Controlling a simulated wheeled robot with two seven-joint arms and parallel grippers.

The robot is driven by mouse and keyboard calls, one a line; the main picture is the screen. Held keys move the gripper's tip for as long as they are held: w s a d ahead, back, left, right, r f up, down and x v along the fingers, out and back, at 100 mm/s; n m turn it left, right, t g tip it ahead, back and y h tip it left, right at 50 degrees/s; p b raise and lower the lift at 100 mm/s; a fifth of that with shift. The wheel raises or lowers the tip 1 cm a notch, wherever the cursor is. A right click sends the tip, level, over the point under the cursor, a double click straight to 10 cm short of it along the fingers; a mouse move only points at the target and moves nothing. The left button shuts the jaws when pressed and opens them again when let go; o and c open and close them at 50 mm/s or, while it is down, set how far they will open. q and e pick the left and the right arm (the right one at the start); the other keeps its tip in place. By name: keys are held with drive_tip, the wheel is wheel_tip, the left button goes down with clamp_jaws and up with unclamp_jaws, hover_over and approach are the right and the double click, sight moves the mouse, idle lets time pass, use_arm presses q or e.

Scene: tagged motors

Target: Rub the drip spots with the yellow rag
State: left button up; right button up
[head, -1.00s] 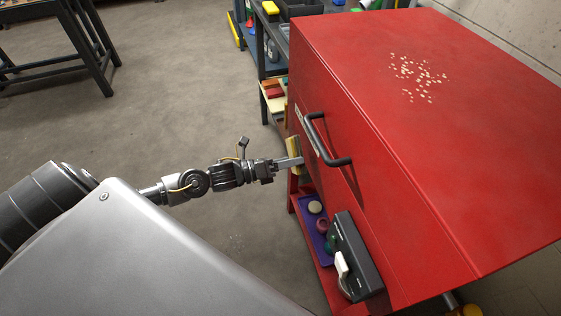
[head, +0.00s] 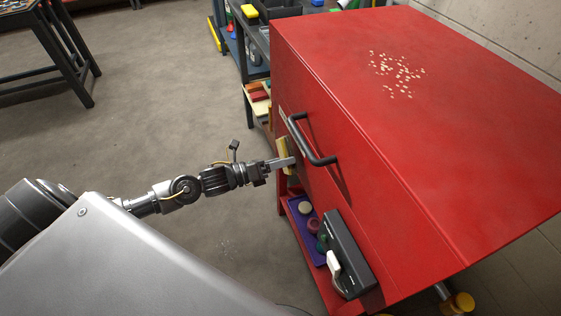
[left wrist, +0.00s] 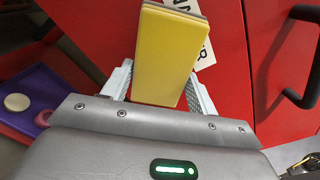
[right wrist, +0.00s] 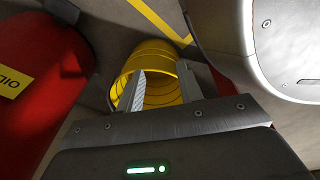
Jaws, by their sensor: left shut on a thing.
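My left gripper (head: 287,162) is shut on a yellow, flat-faced pad (left wrist: 168,55), which looks more like a block than loose cloth. The pad also shows edge-on in the head view (head: 283,152), beside the front of the red cabinet (head: 440,130) and below its handle. A cluster of pale spots (head: 396,73) lies on the cabinet top, well apart from the pad.
A black handle (head: 312,142) juts from the cabinet front. Below are a purple tray (head: 300,219) with small round things and a dark grey box (head: 347,255). Open floor is at left.

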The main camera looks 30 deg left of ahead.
sight(288, 172)
use_arm(q)
drive_tip(key=shift+x, duration=0.85)
drive_tip(key=shift+s+d+p, duration=0.3)
drive_tip(key=shift+s+d, duration=0.85)
drive_tip(key=shift+d, duration=0.05)
drive_tip(key=shift+s+d, duration=0.25)
drive_tip(key=shift+w+d, duration=0.1)
drive_tip(key=shift+w+a+b, duration=0.65)
drive_tip(key=shift+w+a, duration=0.65)
drive_tip(key=shift+a, duration=0.25)
